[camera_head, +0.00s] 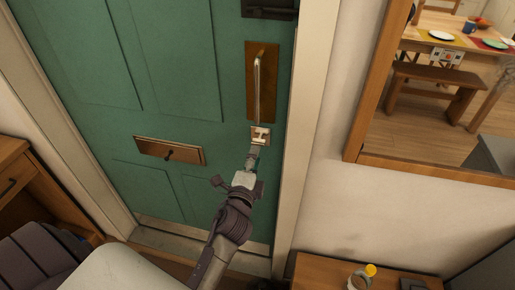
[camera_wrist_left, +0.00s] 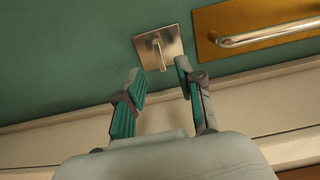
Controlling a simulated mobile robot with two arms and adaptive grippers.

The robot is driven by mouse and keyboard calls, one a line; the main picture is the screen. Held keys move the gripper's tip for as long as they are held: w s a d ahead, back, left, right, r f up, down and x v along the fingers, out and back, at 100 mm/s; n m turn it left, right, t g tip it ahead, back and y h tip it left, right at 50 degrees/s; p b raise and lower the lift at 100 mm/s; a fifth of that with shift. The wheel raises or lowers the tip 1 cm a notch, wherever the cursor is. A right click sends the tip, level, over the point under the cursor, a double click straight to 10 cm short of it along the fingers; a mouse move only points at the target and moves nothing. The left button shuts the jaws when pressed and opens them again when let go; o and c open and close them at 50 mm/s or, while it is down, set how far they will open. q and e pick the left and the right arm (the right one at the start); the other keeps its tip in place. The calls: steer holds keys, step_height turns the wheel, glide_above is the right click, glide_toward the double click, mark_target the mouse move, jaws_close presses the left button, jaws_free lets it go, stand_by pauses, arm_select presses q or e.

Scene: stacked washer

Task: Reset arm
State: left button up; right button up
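My left gripper (camera_head: 253,157) is in front of the green door (camera_head: 180,55), just below a small square metal lock plate with a turn knob (camera_head: 261,134). In the left wrist view, the two fingers of my left gripper (camera_wrist_left: 160,70) stand apart with nothing between them. The lock plate (camera_wrist_left: 172,44) with its knob is just beyond the fingertips. I cannot tell whether the fingertips touch the plate or door. The door looks shut in its frame. My right gripper is not in view.
A long pull handle (camera_head: 257,85) on a brass plate is above the lock. A brass mail slot (camera_head: 168,151) is left of my gripper. A wooden cabinet (camera_head: 17,185) stands at left. A wooden surface (camera_head: 320,275) with a mug (camera_head: 361,279) is at lower right, below a mirror (camera_head: 440,110).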

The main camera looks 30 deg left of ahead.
arm_select(q)
steer(key=shift+s+d, duration=0.15)
steer(key=shift+s, duration=0.4)
steer(key=s+d+f+n+g+h, duration=0.1)
steer(key=s+d+f+n+g, duration=0.2)
steer(key=f, duration=0.9)
steer(key=s+d+f+n+g+h, duration=0.15)
steer(key=s+f, duration=0.35)
steer(key=f, duration=0.7)
steer(key=s+d+f+n+g+h, duration=0.15)
steer(key=s+f+g, duration=0.25)
steer(key=f, duration=0.7)
steer(key=s+a+f+n+g, duration=0.1)
steer(key=s+f+n+g, duration=0.1)
steer(key=s+f, duration=0.4)
steer(key=s+a+f+n+g, duration=0.1)
steer(key=s+f, duration=0.5)
steer(key=s, duration=0.9)
steer(key=s+a+f+n+g, duration=0.1)
steer(key=s+f+n+g, duration=0.2)
steer(key=s, duration=0.8)
step_height(320, 180, down, 3)
steer(key=shift+f+n+g+h, duration=0.1)
steer(key=shift+n+g+h, duration=0.2)
steer(key=shift+g, duration=0.65)
